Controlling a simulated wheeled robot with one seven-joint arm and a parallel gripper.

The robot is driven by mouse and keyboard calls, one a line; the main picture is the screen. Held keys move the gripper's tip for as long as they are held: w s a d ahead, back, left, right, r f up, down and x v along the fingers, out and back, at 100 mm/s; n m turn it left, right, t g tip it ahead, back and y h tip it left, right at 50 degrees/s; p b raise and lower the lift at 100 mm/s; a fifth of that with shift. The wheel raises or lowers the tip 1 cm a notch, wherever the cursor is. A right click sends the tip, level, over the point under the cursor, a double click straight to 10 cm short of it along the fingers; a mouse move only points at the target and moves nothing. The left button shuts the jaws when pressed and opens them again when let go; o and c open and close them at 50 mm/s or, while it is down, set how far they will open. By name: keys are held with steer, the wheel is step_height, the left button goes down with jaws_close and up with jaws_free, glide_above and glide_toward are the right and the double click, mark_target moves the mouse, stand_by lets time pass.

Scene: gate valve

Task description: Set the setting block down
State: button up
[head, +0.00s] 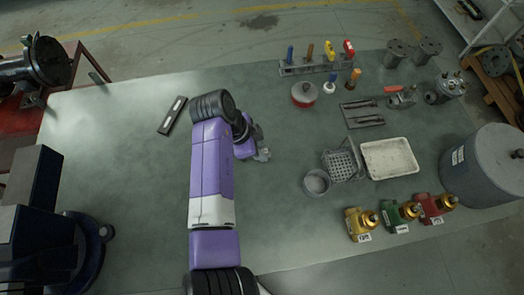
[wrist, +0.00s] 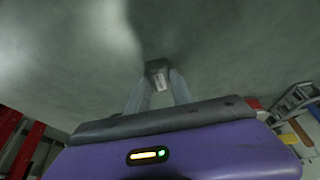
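The setting block (wrist: 157,74) is a small dark grey block with a pale label. In the wrist view it sits between the tips of my gripper's two pale fingers (wrist: 158,88), which close on it from both sides. In the head view my gripper (head: 263,155) is low over the middle of the green-grey table (head: 120,190), and the block cannot be made out clearly there. A shadow lies on the surface around the block in the wrist view. I cannot tell whether its underside touches the table.
A dark bar with pale windows (head: 172,115) lies to the left. A tool rack (head: 310,67) is behind. The table's left part is mostly clear.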

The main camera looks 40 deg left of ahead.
jaws_close()
steer(key=shift+r, duration=0.1)
